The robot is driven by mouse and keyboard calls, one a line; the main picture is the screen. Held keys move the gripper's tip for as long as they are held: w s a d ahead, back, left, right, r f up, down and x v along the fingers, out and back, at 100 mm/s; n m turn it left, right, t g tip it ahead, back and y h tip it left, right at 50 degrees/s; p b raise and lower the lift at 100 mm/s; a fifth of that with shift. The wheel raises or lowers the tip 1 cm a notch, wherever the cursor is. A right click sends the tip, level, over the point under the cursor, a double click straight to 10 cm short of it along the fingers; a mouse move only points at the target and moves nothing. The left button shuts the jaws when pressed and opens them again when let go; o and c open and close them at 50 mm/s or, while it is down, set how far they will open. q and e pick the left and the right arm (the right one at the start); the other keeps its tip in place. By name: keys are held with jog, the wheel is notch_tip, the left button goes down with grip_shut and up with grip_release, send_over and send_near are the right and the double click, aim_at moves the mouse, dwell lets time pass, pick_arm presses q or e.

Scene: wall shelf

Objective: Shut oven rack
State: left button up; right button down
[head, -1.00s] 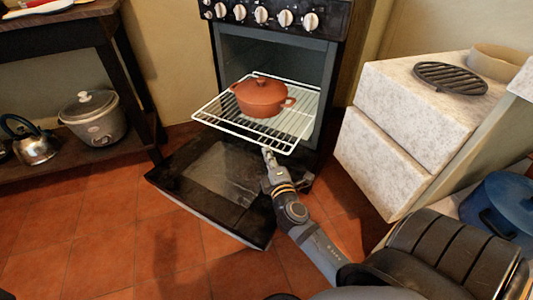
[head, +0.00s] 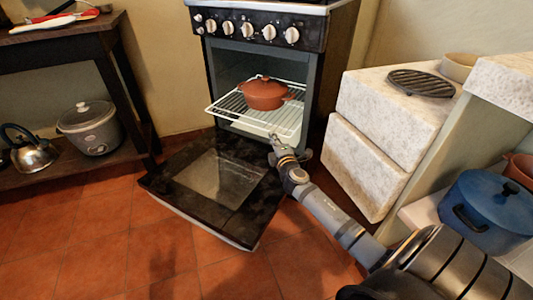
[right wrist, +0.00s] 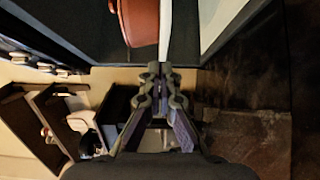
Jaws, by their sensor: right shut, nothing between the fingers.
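The white wire oven rack (head: 226,110) sticks out of the oven (head: 262,62), partly inside it. A reddish-brown lidded pot (head: 263,95) stands on the rack; part of it also shows in the right wrist view (right wrist: 142,20). The oven door (head: 205,190) hangs open and low in front. My right gripper (head: 273,139) is shut and empty at the rack's front edge, near its right part. In the right wrist view, the shut fingertips (right wrist: 162,70) are at the end of a white rack bar (right wrist: 165,30). My left gripper is out of view.
A pale stone block counter (head: 375,125) with a black grate (head: 422,83) stands right of the oven. A blue pot (head: 492,210) is at far right. A dark shelf table (head: 60,38) with a slow cooker (head: 90,130) and kettle (head: 33,153) is left. Floor at front left is clear.

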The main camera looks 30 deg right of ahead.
aim_at(285, 127)
jog(key=w+d, duration=0.1)
jog(key=d, duration=0.1)
jog(key=w+d+b, duration=0.1)
jog(key=d, duration=0.2)
jog(key=w+d, duration=0.2)
jog(key=d, duration=0.1)
jog(key=shift+b, duration=0.3)
jog(key=shift+a, duration=0.1)
